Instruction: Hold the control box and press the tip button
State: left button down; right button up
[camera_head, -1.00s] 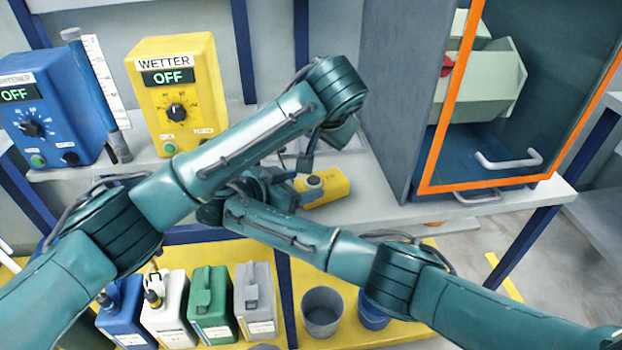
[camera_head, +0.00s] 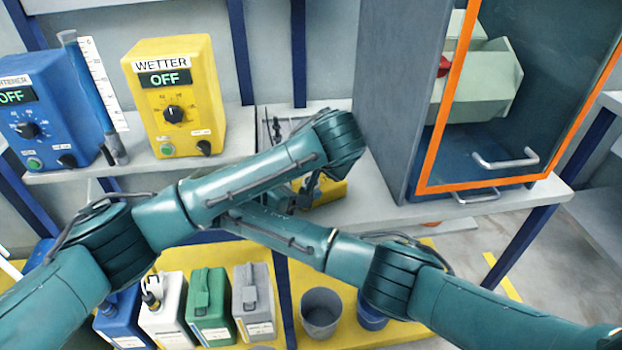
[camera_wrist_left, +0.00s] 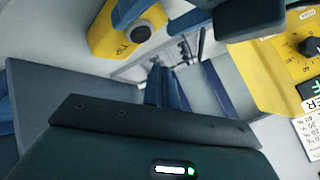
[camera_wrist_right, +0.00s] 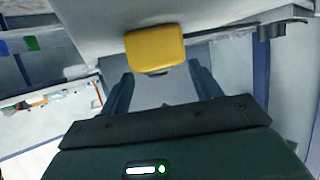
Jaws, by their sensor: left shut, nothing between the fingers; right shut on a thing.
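The control box is a small yellow block (camera_head: 330,191) above the shelf in the head view, partly covered by my left gripper. The left wrist view shows the box (camera_wrist_left: 104,30) with a round dark button marked TIP (camera_wrist_left: 140,34). My right gripper (camera_wrist_right: 160,80) is shut on the box, which shows between its fingers in the right wrist view (camera_wrist_right: 155,46). My left gripper (camera_wrist_left: 163,72) is shut and empty, its fingertips apart from the button in the left wrist view. In the head view my crossing arms hide much of both grippers.
The yellow WETTER unit (camera_head: 174,95), reading OFF, and a blue unit (camera_head: 45,112) stand on the shelf at left. A grey cabinet with an orange-framed door (camera_head: 430,187) stands at right. Canisters (camera_head: 208,305) and a grey bucket (camera_head: 321,313) sit below.

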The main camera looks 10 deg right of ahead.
pick_arm(q)
jog(key=shift+f, duration=1.3)
jog(key=shift+f, duration=0.1)
dwell(1.0)
jog(key=shift+f, duration=0.3)
